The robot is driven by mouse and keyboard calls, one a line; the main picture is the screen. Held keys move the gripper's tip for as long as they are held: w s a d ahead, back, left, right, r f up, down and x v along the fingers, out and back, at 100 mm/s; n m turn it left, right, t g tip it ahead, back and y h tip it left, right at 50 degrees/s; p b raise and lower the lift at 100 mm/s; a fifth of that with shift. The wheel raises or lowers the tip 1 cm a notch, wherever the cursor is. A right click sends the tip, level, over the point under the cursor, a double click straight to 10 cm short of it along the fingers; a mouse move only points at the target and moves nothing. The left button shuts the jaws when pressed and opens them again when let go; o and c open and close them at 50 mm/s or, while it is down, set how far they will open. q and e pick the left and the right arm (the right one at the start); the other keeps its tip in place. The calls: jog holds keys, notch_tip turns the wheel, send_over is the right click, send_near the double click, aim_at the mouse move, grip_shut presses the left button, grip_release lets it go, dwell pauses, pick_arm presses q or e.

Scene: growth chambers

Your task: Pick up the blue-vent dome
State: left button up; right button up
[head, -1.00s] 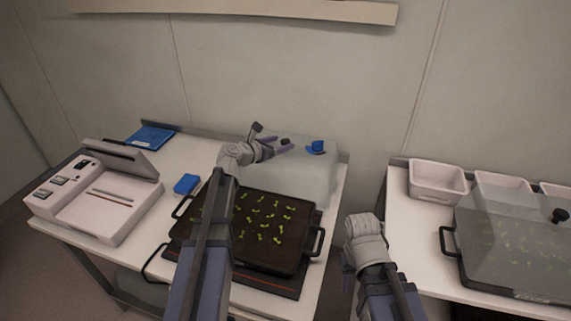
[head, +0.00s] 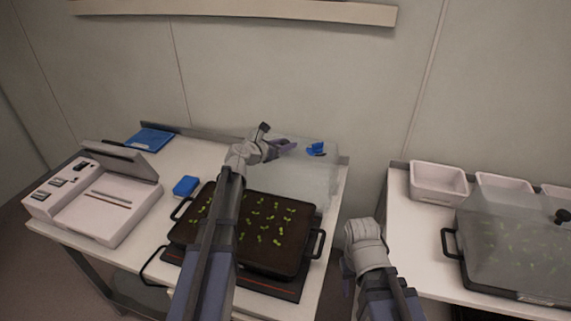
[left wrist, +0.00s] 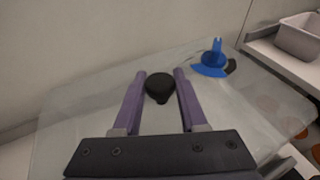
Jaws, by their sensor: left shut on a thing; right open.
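The blue-vent dome (head: 312,182) is a clear, frosted cover behind the seedling tray, at the back right of the middle table in the head view. Its blue vent (head: 316,149) is on top, right of the black knob (left wrist: 159,87). The dome also fills much of the left wrist view (left wrist: 80,120), with the blue vent (left wrist: 212,62) at upper right. My left gripper (head: 284,148) is over the dome top. Its two fingers (left wrist: 159,82) are shut on the black knob, which it hides in the head view. My right gripper (head: 350,262) is open, right of the table, its fingers barely visible.
A black tray of green seedlings (head: 290,262) sits on a dark mat in front of the dome. A white device (head: 100,200), blue sponge (head: 186,186) and blue pad (head: 150,139) are left. The right table holds white tubs (head: 438,182) and another domed tray (head: 510,245).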

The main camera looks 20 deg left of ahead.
pick_arm(q)
grip_shut()
dwell(0.8)
jog(key=shift+r, duration=0.1)
